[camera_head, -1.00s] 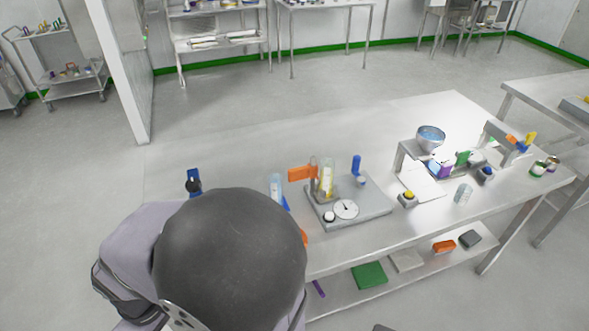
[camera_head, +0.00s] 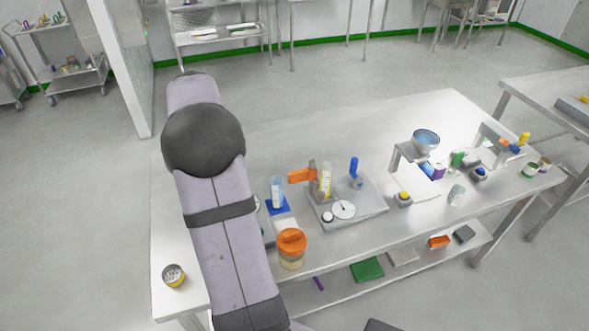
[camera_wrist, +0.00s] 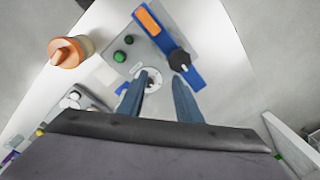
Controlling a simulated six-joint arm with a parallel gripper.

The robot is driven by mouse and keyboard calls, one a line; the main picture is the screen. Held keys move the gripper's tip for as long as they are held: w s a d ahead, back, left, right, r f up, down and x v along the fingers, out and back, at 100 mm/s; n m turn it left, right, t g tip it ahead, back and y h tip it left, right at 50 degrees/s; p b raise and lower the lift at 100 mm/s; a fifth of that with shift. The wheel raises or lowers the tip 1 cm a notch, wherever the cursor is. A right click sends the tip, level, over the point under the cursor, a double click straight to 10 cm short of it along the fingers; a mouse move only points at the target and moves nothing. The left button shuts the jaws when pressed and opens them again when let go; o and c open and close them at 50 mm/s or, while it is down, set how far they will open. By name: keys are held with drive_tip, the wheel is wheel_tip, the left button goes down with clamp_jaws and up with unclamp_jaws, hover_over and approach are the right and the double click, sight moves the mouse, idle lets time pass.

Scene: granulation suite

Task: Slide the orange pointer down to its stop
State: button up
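An orange block (camera_head: 302,175), which looks like the orange pointer, stands out to the left from an upright beside a clear cylinder with yellow contents (camera_head: 325,182). They are on a grey base (camera_head: 358,205) with a round white dial (camera_head: 344,209). In the wrist view my gripper (camera_wrist: 161,77) is open and empty. Its fingers point toward a grey panel with a small dial (camera_wrist: 152,82) and a blue bar (camera_wrist: 186,66) carrying a black knob and an orange patch (camera_wrist: 148,20). In the head view my gripper is hidden behind my arm.
An orange-lidded jar (camera_head: 291,248) stands left of the base, near the table front; it also shows in the wrist view (camera_wrist: 70,52). A blue-footed cylinder (camera_head: 277,193) stands behind it. A blue handle (camera_head: 353,167) rises from the base. A yellow tin (camera_head: 173,275) stands at front left.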

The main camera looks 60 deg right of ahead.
drive_tip(key=s+d+f+m+g+h, duration=0.1)
drive_tip(key=s+d+f+m, duration=0.15)
drive_tip(key=d, duration=0.25)
drive_tip(key=s+d+f+m+g, duration=0.1)
drive_tip(key=s+d+m, duration=0.15)
drive_tip(key=d, duration=0.35)
drive_tip(key=m+g+h, duration=0.2)
drive_tip(key=m, duration=0.1)
hover_over(294, 172)
drive_tip(key=w+a, duration=0.2)
drive_tip(key=f, duration=0.2)
drive_tip(key=shift+p+x, duration=1.4)
drive_tip(key=shift+x, duration=2.2)
drive_tip(key=shift+s, duration=0.15)
drive_tip(key=shift+c, duration=0.7)
clamp_jaws()
